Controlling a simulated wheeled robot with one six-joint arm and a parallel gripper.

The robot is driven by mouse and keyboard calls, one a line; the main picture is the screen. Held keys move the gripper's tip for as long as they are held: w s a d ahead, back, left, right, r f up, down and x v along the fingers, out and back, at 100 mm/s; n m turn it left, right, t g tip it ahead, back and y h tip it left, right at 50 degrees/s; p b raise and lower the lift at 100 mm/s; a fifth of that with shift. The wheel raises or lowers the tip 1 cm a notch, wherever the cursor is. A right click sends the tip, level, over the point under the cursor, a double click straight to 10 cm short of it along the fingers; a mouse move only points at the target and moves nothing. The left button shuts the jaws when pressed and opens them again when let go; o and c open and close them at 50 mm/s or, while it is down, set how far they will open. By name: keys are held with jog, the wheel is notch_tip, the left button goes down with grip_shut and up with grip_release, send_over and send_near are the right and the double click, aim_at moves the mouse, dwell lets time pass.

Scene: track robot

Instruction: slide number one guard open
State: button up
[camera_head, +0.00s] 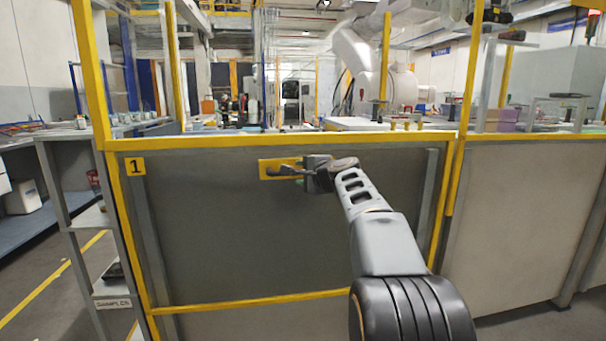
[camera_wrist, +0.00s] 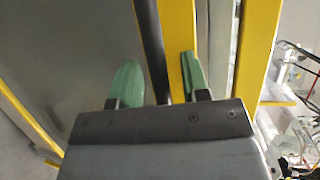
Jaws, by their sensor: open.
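The number one guard (camera_head: 230,235) is a grey panel in a yellow frame, with a yellow "1" label (camera_head: 135,167) at its upper left. A yellow plate (camera_head: 267,169) near the panel's top carries a dark handle (camera_head: 285,170). My gripper (camera_head: 303,172) is at the handle's right part. In the wrist view, its green fingertips (camera_wrist: 160,82) are apart, with the dark handle bar (camera_wrist: 151,45) running between them. The jaws are open around the bar, and I see no clear contact.
A grey shelf unit (camera_head: 75,215) stands left of the guard. Another fixed-looking panel (camera_head: 510,220) adjoins on the right, past a yellow post (camera_head: 460,130). Behind the guard are a cluttered bench and a white robot arm (camera_head: 362,65).

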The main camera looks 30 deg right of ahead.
jog(key=s+d+r+p, duration=0.1)
jog(key=s+r, duration=0.1)
jog(key=s, duration=1.1)
jog(key=shift+s+d+r, duration=0.2)
jog(key=shift+s+r, duration=0.05)
jog(key=s+a+r+n+g+y+p, duration=0.1)
jog(key=s+a+r+n+g+p, duration=0.2)
jog(key=a+p, duration=0.45)
jog(key=s+a+r+n+g+y+p, duration=0.1)
jog(key=a+n+g+p, duration=0.3)
jog(key=p, duration=0.7)
jog(key=s+a+r+n+g+h+p, duration=0.1)
jog(key=s+a+n+g+p, duration=0.1)
jog(key=s+n+p, duration=0.3)
jog(key=s+a+r+n+g+h+p, duration=0.2)
jog(key=s+a+n+p, duration=0.3)
jog(key=p, duration=0.8)
jog(key=s+n+g, duration=0.1)
jog(key=s, duration=0.2)
jog(key=shift+a+r+h+p, duration=0.15)
jog(key=shift+h+p, duration=0.15)
